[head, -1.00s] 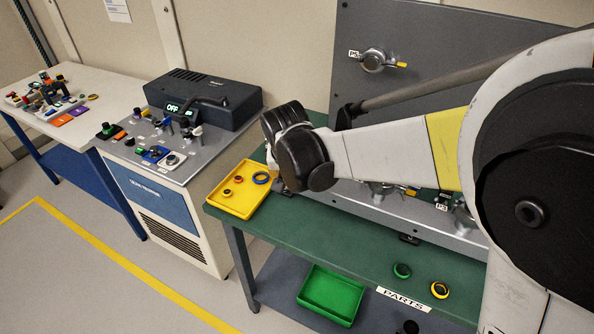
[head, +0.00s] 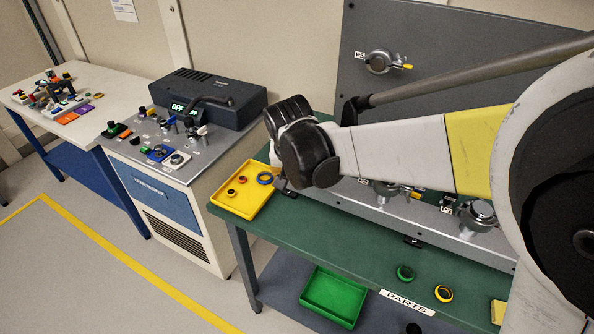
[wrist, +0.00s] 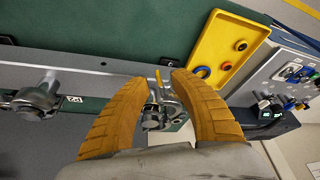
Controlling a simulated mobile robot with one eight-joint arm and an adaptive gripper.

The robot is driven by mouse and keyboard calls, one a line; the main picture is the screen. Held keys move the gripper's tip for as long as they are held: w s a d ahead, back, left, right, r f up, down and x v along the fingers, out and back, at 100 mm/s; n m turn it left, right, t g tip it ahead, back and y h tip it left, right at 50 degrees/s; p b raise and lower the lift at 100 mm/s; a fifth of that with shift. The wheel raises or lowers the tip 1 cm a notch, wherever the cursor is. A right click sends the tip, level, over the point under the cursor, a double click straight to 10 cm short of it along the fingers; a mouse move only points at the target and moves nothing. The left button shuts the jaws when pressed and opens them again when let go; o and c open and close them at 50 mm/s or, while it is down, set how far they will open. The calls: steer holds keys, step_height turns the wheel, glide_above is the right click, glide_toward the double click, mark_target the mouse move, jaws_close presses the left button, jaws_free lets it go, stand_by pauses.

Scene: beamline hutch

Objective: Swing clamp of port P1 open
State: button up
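In the wrist view, a metal clamp with a yellow-tipped lever (wrist: 158,78) sits on the grey panel between my fingers. Its label is not readable; it is to the right of the clamp labelled P2 (wrist: 38,100), so it looks like P1. My gripper (wrist: 162,78) has two orange ribbed fingers, apart, one on each side of this clamp. Gaps show between the fingertips and the lever. I cannot tell whether a finger touches the clamp body. In the head view my wrist and arm hide this clamp and my fingers.
A yellow tray (head: 243,200) with several rings stands beside the panel; it also shows in the wrist view (wrist: 225,50). Clamps P5 (head: 380,62) and P3 (head: 477,215) are on the panel. Two rings lie on the green bench (head: 345,235). A control console (head: 150,160) stands left.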

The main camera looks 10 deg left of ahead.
steer(key=v, duration=1)
steer(key=shift+r, duration=0.2)
steer(key=shift+d, duration=0.1)
steer(key=s+d+t+b, duration=0.1)
steer(key=s+d, duration=0.3)
steer(key=d, duration=0.5)
steer(key=s+d+b, duration=0.1)
steer(key=s+d, duration=0.2)
steer(key=d, duration=0.6)
steer(key=s+d+f+t, duration=0.1)
steer(key=s+d+f, duration=0.4)
steer(key=s+d, duration=0.4)
steer(key=shift+d+m+t+b, duration=0.3)
steer(key=shift+m, duration=0.1)
